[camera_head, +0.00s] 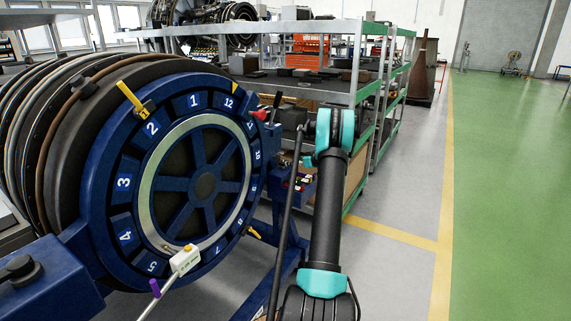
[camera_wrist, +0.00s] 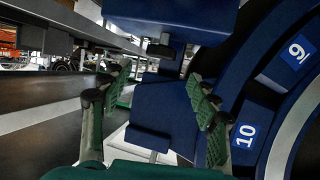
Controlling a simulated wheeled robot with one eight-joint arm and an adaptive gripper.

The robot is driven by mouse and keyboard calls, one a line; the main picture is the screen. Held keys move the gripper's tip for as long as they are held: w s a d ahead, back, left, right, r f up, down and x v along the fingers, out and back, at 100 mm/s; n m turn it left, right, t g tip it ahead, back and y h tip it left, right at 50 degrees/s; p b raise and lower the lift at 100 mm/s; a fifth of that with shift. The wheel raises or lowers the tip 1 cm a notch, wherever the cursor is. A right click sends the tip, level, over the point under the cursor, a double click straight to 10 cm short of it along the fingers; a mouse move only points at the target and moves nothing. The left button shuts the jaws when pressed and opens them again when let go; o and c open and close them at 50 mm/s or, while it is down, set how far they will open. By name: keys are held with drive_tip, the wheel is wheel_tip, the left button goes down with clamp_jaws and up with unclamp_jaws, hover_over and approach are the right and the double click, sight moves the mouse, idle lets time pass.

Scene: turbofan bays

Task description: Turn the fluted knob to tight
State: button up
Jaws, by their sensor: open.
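My gripper (camera_wrist: 155,95) is open in the wrist view, with its green ribbed fingers apart and nothing held between them. Blue parts of the stand show beyond and between the fingers. A dark knob-like piece (camera_wrist: 160,50) shows small beyond the fingers; I cannot tell whether it is fluted. In the head view, a black round knob (camera_head: 20,264) sits on a blue block at the lower left, far from my arm. I cannot tell which is the fluted knob. My gripper's fingers are not clearly seen in the head view, where my arm reaches beside the ring's right side.
The blue numbered ring (camera_head: 108,210) fronts the engine at left; its plates 9 and 10 show close to my gripper's right finger in the wrist view (camera_wrist: 245,135). A green-and-grey shelf rack (camera_head: 345,98) stands behind my arm. The green floor (camera_head: 510,200) at right is clear.

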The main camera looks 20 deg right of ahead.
sight(284, 162)
drive_tip(key=x, duration=0.7)
drive_tip(key=shift+w+a+f, duration=0.2)
drive_tip(key=shift+w, duration=0.1)
drive_tip(key=c, duration=1.2)
drive_tip(key=shift+o, duration=0.2)
